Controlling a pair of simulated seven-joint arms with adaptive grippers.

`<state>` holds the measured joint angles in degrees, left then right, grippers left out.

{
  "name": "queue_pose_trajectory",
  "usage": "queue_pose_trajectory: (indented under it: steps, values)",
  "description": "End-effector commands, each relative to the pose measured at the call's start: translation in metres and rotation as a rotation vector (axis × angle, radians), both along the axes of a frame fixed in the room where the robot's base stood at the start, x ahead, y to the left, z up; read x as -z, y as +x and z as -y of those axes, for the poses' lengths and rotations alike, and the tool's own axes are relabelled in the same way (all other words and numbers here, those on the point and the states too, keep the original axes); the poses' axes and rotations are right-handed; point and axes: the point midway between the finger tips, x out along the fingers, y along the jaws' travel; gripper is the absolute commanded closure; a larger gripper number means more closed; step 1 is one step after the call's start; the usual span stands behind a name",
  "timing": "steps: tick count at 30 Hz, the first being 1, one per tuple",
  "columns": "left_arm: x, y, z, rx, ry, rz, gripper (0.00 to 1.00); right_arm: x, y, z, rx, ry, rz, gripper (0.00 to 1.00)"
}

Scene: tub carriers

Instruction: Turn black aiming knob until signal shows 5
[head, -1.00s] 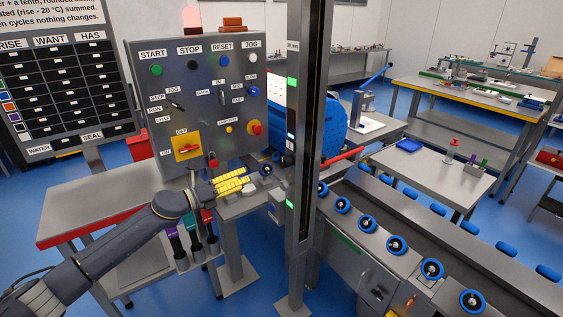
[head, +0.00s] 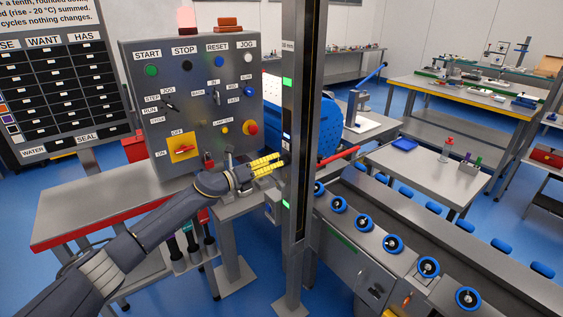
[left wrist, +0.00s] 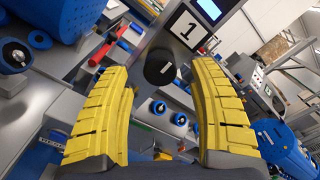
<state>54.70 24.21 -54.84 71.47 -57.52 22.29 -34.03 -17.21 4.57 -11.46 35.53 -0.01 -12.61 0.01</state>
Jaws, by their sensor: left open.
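A black round knob (left wrist: 160,67) with a light mark on its rim shows in the left wrist view, on a grey panel below a placard reading 1 (left wrist: 187,28). A lit blue display (left wrist: 208,8) is cut off at the top edge, and I cannot read a value on it. My left gripper (left wrist: 160,74) is open, its yellow fingers on either side of the knob in that view; I cannot tell whether they touch it. In the head view the left gripper (head: 268,164) is beside the tall grey column. I cannot make out the knob there. My right gripper is not in view.
The tall column (head: 301,150) stands just right of the gripper. A control box (head: 190,100) with buttons and switches stands behind the arm. A red bar (head: 338,155) sticks out beyond the column. A conveyor (head: 400,225) with blue-rimmed rollers runs to the lower right.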

Motion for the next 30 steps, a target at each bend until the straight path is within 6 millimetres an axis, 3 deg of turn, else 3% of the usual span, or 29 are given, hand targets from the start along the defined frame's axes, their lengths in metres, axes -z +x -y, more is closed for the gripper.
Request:
queue_pose_trajectory:
  steps: [9, 25, 30]
  values:
    - [-0.001, 0.019, 0.026, -0.001, -0.001, 0.000, 0.40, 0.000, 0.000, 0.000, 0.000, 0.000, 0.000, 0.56]
    - [0.000, 0.023, 0.032, 0.000, 0.000, 0.000, 0.39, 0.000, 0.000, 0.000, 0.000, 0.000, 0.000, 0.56]
    - [0.000, 0.023, 0.032, 0.000, 0.000, 0.000, 0.59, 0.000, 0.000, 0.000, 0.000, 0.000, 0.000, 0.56]
